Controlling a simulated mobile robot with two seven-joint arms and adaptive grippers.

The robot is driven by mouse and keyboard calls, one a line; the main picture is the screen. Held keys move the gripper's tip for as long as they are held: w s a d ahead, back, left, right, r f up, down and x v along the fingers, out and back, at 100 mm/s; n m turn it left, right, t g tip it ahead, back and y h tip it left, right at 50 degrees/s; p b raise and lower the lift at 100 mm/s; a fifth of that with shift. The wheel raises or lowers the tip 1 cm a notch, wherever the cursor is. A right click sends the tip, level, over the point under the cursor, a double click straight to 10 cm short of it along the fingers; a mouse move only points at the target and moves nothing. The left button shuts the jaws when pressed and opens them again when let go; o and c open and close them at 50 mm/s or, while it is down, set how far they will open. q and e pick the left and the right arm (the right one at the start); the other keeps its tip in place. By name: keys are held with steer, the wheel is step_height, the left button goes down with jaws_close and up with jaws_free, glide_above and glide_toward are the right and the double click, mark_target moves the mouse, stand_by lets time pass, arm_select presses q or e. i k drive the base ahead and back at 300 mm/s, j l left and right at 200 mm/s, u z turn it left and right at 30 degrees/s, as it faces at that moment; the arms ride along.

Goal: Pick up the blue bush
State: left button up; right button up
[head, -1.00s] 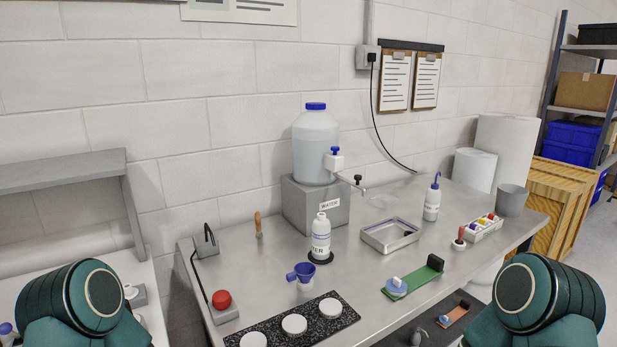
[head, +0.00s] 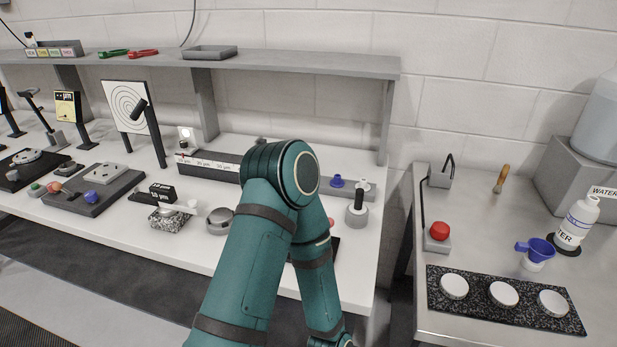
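I see no thing that is plainly a bush plant. A small blue flanged piece (head: 337,181), which may be the blue bush, sits on a grey strip near the back right of the white bench, just right of my arm's elbow. A rounded blue piece (head: 93,196) sits on a dark plate at the left. One of my teal arms rises in the middle and bends down again. It hides part of the bench. Neither gripper shows.
A grey shelf (head: 300,68) spans the back of the white bench (head: 190,238). A black-handled tool (head: 357,207) stands near the blue pieces. A gap separates the bench from the steel table (head: 455,204), which holds a blue funnel (head: 537,250) and a red button (head: 439,231).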

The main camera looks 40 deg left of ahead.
mark_target(337, 183)
steer(key=u, duration=0.95)
